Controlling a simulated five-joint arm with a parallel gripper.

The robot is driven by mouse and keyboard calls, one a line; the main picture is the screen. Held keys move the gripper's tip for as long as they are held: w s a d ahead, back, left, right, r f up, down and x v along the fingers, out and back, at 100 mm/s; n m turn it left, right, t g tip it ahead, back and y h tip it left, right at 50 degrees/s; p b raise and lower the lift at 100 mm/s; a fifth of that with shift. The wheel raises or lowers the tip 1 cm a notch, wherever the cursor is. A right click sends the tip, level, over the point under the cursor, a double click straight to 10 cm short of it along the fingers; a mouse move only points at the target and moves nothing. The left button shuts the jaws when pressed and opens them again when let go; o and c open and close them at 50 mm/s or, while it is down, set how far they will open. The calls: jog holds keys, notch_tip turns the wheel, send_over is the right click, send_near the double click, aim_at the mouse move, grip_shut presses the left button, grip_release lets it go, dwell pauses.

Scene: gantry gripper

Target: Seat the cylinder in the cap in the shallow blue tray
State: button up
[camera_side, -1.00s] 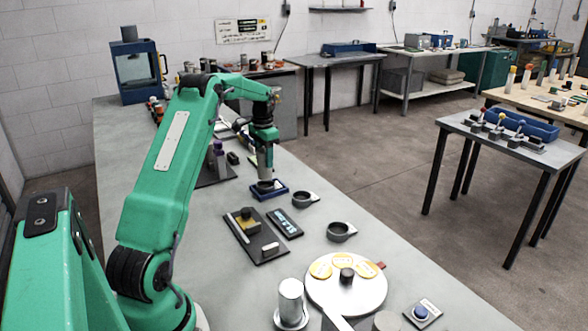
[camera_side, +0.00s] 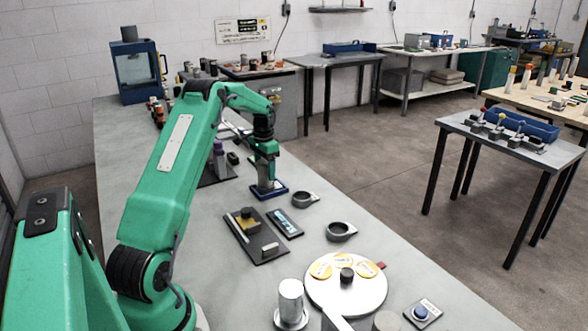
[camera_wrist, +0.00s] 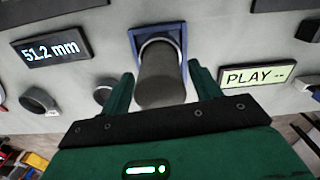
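The shallow blue tray (camera_side: 281,190) lies on the bench under my gripper (camera_side: 266,180). In the wrist view the tray's blue rim (camera_wrist: 134,40) frames the cap, whose pale rim (camera_wrist: 160,38) shows as an arc at the cylinder's far end. The dark grey cylinder (camera_wrist: 160,80) stands upright at the cap, its near end towards the camera; how deep it sits is hidden. My gripper (camera_wrist: 160,75) is open, with one green finger on each side of the cylinder and a narrow gap at both sides. In the side view the fingers mostly hide cylinder and cap.
A display panel (camera_side: 285,223) and a dark board (camera_side: 256,238) lie nearer the side camera. Two dark rings (camera_side: 305,200) (camera_side: 341,232) stand to the right. A white round plate (camera_side: 346,300) and a metal cylinder (camera_side: 290,302) are at the front. A purple-topped fixture (camera_side: 218,160) stands behind.

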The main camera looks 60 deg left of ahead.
jog(key=shift+r, duration=0.2)
notch_tip(320, 180, up, 12)
dwell(0.9)
dwell(0.5)
